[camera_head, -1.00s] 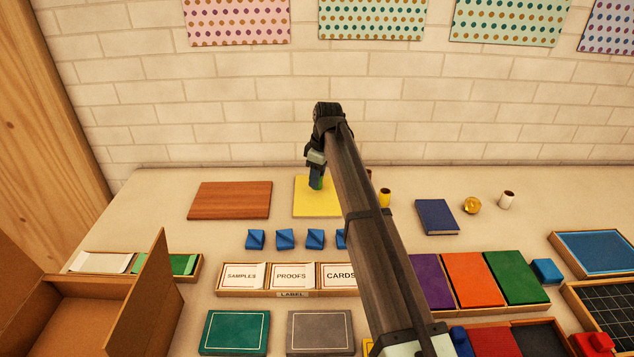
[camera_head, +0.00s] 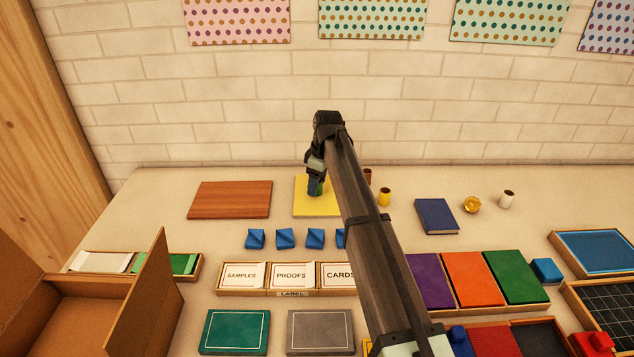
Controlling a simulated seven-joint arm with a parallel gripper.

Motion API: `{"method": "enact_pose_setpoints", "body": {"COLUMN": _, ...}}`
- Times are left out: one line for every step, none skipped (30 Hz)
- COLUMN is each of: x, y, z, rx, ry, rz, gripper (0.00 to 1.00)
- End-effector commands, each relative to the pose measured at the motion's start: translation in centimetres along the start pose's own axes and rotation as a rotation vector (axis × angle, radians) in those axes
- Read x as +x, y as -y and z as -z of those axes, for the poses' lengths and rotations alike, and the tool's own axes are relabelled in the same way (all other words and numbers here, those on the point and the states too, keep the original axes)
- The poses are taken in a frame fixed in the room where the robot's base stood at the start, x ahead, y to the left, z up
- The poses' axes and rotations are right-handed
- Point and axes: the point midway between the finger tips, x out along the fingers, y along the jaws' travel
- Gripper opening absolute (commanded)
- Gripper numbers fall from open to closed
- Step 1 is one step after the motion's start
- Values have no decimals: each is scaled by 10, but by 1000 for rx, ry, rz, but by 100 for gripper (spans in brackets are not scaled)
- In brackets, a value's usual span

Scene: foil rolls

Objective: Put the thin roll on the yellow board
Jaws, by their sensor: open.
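The yellow board (camera_head: 328,206) lies flat at the back of the table, partly hidden by my arm. My gripper (camera_head: 314,188) points down over the board, with its jaws open. A small green roll (camera_head: 320,188) shows right at the fingers, over the board. The fingers hide much of it, so I cannot tell whether it touches the board or a finger. To the right of my arm stand a yellow roll (camera_head: 385,197) and a brown-topped roll (camera_head: 368,176) partly hidden by the arm. Farther right are a gold roll (camera_head: 472,205) and a white roll (camera_head: 508,198).
A reddish-brown board (camera_head: 230,200) lies left of the yellow one. A dark blue book (camera_head: 437,215) lies to the right. Several blue blocks (camera_head: 285,238) and a labelled card tray (camera_head: 255,292) are nearer. An open cardboard box (camera_head: 90,310) stands at front left.

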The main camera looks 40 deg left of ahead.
Motion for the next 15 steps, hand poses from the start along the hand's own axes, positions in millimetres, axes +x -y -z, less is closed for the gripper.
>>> {"method": "enact_pose_setpoints", "body": {"x": 0, "y": 0, "z": 0, "rx": 0, "ry": 0, "rz": 0, "gripper": 60}}
{"method": "enact_pose_setpoints", "body": {"x": 0, "y": 0, "z": 0, "rx": 0, "ry": 0, "rz": 0, "gripper": 60}}
{"method": "enact_pose_setpoints", "body": {"x": -1, "y": 0, "z": 0, "rx": 0, "ry": 0, "rz": 0, "gripper": 60}}
{"method": "enact_pose_setpoints", "body": {"x": -2, "y": 0, "z": 0, "rx": 0, "ry": 0, "rz": 0, "gripper": 60}}
{"method": "enact_pose_setpoints", "body": {"x": -3, "y": 0, "z": 1, "rx": 0, "ry": 0, "rz": 0, "gripper": 60}}
{"method": "enact_pose_setpoints", "body": {"x": -6, "y": 0, "z": 1, "rx": 0, "ry": 0, "rz": -1, "gripper": 60}}
{"method": "enact_pose_setpoints", "body": {"x": -9, "y": 0, "z": 1, "rx": 0, "ry": -1, "rz": -1, "gripper": 60}}
{"method": "enact_pose_setpoints", "body": {"x": -12, "y": 0, "z": 1, "rx": 0, "ry": -1, "rz": -2, "gripper": 60}}
{"method": "enact_pose_setpoints", "body": {"x": -17, "y": -1, "z": 1, "rx": 0, "ry": -1, "rz": -2, "gripper": 60}}
{"method": "enact_pose_setpoints", "body": {"x": -21, "y": -1, "z": 1, "rx": 0, "ry": -1, "rz": -2, "gripper": 60}}
{"method": "enact_pose_setpoints", "body": {"x": -26, "y": -1, "z": 1, "rx": 0, "ry": -1, "rz": -2, "gripper": 60}}
{"method": "enact_pose_setpoints", "body": {"x": -33, "y": -1, "z": 1, "rx": 0, "ry": -1, "rz": -2, "gripper": 60}}
{"method": "enact_pose_setpoints", "body": {"x": -39, "y": -1, "z": 1, "rx": 0, "ry": -1, "rz": -2, "gripper": 60}}
{"method": "enact_pose_setpoints", "body": {"x": -45, "y": -1, "z": 1, "rx": 0, "ry": -2, "rz": -3, "gripper": 60}}
{"method": "enact_pose_setpoints", "body": {"x": -53, "y": -1, "z": 1, "rx": 0, "ry": -2, "rz": -2, "gripper": 60}}
